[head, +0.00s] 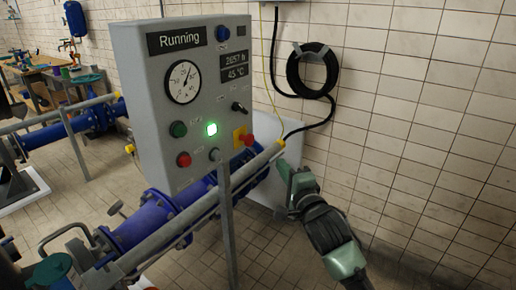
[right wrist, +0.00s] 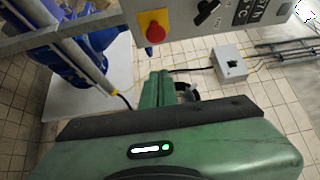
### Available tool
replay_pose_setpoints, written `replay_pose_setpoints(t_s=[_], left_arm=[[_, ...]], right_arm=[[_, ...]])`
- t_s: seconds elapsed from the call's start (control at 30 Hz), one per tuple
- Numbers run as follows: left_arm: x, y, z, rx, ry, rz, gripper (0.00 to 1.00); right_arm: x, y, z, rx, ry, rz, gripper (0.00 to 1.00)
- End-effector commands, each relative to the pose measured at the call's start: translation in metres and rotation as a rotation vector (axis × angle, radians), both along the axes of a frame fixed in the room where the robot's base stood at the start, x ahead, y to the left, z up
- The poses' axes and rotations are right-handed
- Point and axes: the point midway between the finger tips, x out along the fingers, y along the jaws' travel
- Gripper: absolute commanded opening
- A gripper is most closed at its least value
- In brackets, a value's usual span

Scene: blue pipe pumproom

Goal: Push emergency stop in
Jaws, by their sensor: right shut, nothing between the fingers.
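The emergency stop is a red mushroom button (head: 247,140) on a yellow plate, low on the right of the grey control panel (head: 150,110). The red button (right wrist: 155,33) also shows in the right wrist view, at the top, ahead of my fingers. My right gripper (head: 284,168) is shut and empty, below and to the right of the button, near the end of the grey rail. It is apart from the button. In the right wrist view the green fingers of the right gripper (right wrist: 157,88) point up toward the panel. My left gripper is not in view.
The panel display (head: 180,40) reads "Running" and a green lamp (head: 212,129) is lit. A grey rail (head: 190,210) with yellow ends runs before the panel, over blue pipes (head: 140,228). A black hose coil (head: 310,70) hangs on the tiled wall at the right.

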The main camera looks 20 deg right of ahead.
Motion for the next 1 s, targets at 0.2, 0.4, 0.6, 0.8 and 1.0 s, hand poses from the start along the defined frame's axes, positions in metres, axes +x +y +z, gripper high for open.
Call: replay_pose_setpoints(t_s=[0.2, 0.4, 0.6, 0.8, 1.0], left_arm=[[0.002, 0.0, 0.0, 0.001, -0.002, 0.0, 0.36], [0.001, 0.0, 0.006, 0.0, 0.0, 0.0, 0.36], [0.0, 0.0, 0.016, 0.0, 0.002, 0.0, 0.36], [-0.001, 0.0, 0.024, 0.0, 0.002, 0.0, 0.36], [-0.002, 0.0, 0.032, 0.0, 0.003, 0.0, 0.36]], right_arm=[[0.001, 0.0, 0.0, -0.002, 0.001, 0.0, 0.0], [0.021, 0.0, 0.002, -0.004, 0.001, -0.001, 0.0], [0.061, 0.001, 0.003, -0.006, 0.002, -0.002, 0.0], [0.098, 0.001, 0.003, -0.005, 0.002, -0.001, 0.0], [0.12, 0.022, 0.003, -0.002, 0.002, 0.001, 0.0]])
